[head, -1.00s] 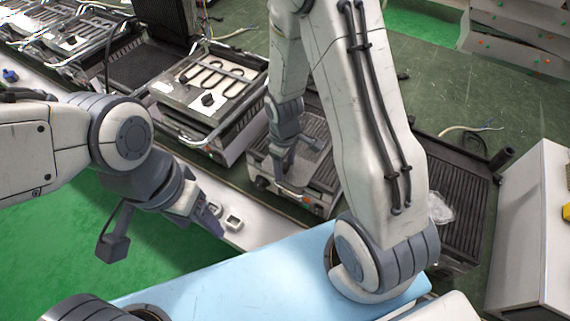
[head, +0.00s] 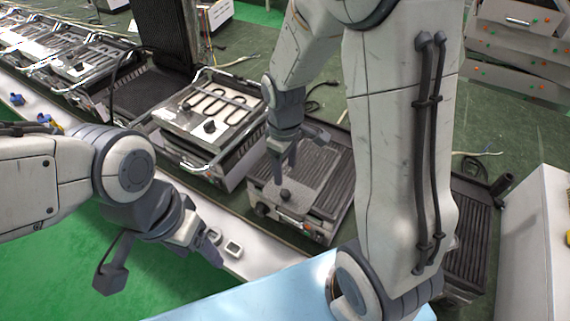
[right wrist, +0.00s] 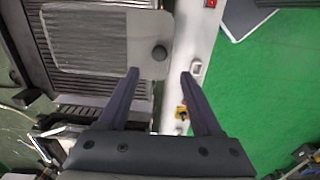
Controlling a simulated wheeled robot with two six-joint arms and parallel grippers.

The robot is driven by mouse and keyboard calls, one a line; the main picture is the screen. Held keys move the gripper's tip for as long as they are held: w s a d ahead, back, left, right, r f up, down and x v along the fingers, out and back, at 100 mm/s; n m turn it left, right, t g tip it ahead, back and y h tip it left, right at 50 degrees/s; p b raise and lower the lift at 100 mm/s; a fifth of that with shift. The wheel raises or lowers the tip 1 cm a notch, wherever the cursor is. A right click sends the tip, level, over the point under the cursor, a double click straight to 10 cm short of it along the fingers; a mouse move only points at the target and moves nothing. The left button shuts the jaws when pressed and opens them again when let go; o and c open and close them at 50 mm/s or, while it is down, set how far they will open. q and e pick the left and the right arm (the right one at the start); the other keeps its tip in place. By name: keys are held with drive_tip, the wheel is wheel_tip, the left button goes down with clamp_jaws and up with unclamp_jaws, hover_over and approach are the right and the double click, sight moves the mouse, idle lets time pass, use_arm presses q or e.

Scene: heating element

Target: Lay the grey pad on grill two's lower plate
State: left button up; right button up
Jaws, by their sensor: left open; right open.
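The grey pad (head: 312,168) lies flat on the ribbed lower plate (head: 329,196) of the open grill in the middle of the head view. The right wrist view also shows the pad (right wrist: 90,38), with a pale plain strip and a dark round knob (right wrist: 160,53) at its near end. The knob shows in the head view too (head: 285,194). My right gripper (head: 284,170) is open and empty, just above the knob and apart from it; its spread fingers (right wrist: 160,84) show in the wrist view. My left gripper (head: 210,252) is open and empty over the bench edge, far from the pad.
A grill with an exposed heating coil (head: 215,108) stands to the left, with more grills behind it. Another ribbed plate (head: 468,225) lies to the right, partly behind my right arm. A small white-rimmed part (head: 233,249) sits on the white bench strip. A white cabinet (head: 530,240) stands at right.

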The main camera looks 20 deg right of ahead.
drive_tip(key=s+a+r, duration=0.4)
drive_tip(key=s+a, duration=0.2)
drive_tip(key=s, duration=0.3)
drive_tip(key=s+a+r+y, duration=0.1)
drive_tip(key=s+a+r, duration=0.4)
drive_tip(key=s, duration=0.4)
drive_tip(key=shift+a+r, duration=0.15)
drive_tip(key=shift+a, duration=0.5)
